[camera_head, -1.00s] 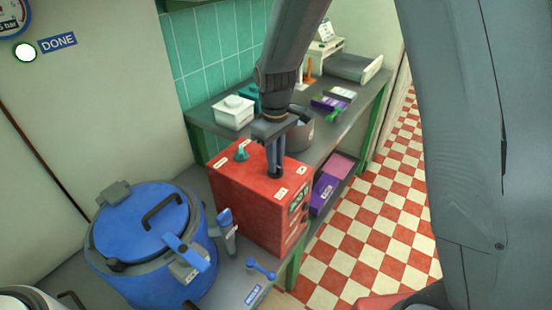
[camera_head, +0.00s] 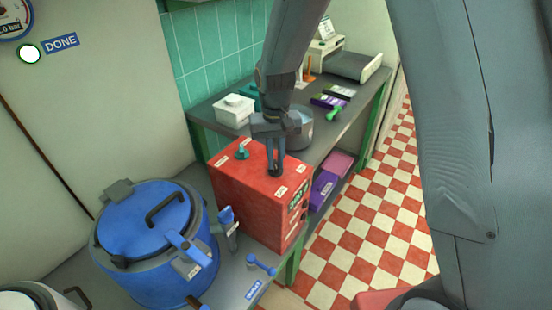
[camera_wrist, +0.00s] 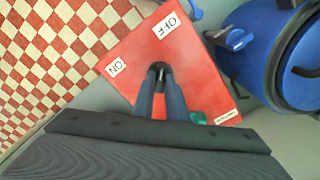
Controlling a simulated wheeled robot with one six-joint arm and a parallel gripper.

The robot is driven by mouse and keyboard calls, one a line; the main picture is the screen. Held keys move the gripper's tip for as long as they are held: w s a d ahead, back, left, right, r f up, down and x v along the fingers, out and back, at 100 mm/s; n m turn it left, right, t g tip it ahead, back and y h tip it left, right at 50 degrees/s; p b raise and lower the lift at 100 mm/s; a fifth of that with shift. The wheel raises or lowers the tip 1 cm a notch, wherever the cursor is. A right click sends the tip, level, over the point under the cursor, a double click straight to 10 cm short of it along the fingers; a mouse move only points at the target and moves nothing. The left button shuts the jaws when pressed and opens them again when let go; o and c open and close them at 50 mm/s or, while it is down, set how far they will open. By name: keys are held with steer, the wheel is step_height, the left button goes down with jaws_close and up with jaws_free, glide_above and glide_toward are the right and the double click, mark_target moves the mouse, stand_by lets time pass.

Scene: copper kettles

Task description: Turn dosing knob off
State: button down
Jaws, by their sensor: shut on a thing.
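The red box (camera_head: 246,195) stands on the counter beside the blue kettle. My gripper (camera_head: 275,172) points down at the top of the box, near its right side, and is shut on the dark dosing knob. In the wrist view my gripper (camera_wrist: 160,75) has its fingertips on either side of the small dark knob (camera_wrist: 159,67). A white ON label (camera_wrist: 117,66) and a white OFF label (camera_wrist: 166,25) lie on the red top around it. The fingers hide most of the knob, so its pointing direction cannot be told. A teal knob (camera_head: 242,152) sits on the same top.
The blue lidded kettle (camera_head: 150,240) with black handles stands left of the box. A blue-handled lever (camera_head: 260,265) is in front. Behind are a white container (camera_head: 234,110), a grey pot (camera_head: 300,130) and purple boxes (camera_head: 328,101). Checkered floor (camera_head: 365,230) is open at right.

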mark_target(276, 164)
stand_by(0.4)
steer(key=c, duration=1.8)
jaws_free()
steer(key=shift+o, duration=0.2)
steer(key=shift+r, duration=0.1)
steer(key=shift+s+r+b, duration=0.1)
steer(key=shift+r+b, duration=1)
steer(key=shift+r, duration=2.75)
steer(key=s+d+f+b, duration=0.1)
steer(key=s+d, duration=0.6)
steer(key=d, duration=0.1)
steer(key=s+d+f+m+t, duration=0.1)
steer(key=s+d+f, duration=0.1)
steer(key=s+d, duration=0.5)
steer(key=shift+s+d+f+b, duration=0.3)
steer(key=shift+s+d+b, duration=0.05)
steer(key=shift+s, duration=0.4)
